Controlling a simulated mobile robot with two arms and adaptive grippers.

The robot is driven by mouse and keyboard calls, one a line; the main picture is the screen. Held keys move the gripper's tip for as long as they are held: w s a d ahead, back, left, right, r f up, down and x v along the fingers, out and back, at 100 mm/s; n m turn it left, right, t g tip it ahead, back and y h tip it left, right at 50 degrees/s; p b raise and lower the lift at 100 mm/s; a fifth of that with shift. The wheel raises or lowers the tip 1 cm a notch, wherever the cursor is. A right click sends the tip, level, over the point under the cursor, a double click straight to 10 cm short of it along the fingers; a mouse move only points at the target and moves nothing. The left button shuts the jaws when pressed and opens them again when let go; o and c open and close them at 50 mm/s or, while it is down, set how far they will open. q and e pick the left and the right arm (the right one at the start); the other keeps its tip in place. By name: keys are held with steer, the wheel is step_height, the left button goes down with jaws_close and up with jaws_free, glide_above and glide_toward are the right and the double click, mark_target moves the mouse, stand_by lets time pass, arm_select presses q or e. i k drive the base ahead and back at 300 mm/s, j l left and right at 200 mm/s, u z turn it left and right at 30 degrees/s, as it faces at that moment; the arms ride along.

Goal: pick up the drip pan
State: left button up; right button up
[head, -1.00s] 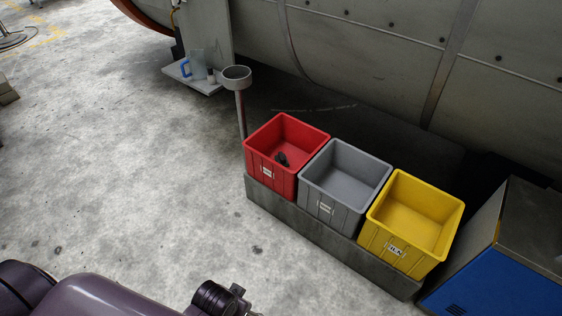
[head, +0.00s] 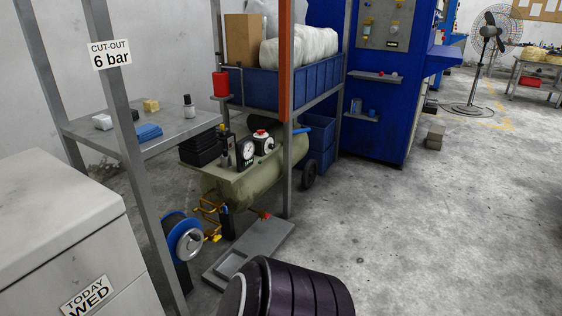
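A flat grey plate-like piece (head: 262,242) lies on the floor in front of the compressor's olive tank (head: 236,188). Its near left end shows a shallow rimmed recess, which looks like a pan; I cannot tell whether pan and plate are one piece. No other drip pan is clear in view. A dark purple ridged part of my own arm stands at the bottom middle, just in front of the plate's near end. Neither of my grippers can be seen.
A grey shelf (head: 150,130) holds small items at left. A hose reel (head: 186,243) stands left of the plate. A white cabinet (head: 60,225) fills the lower left. A blue machine (head: 385,90) and a fan (head: 487,40) stand behind. The floor at right is open.

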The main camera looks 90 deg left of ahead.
mark_target(228, 266)
steer(key=u, duration=3.2)
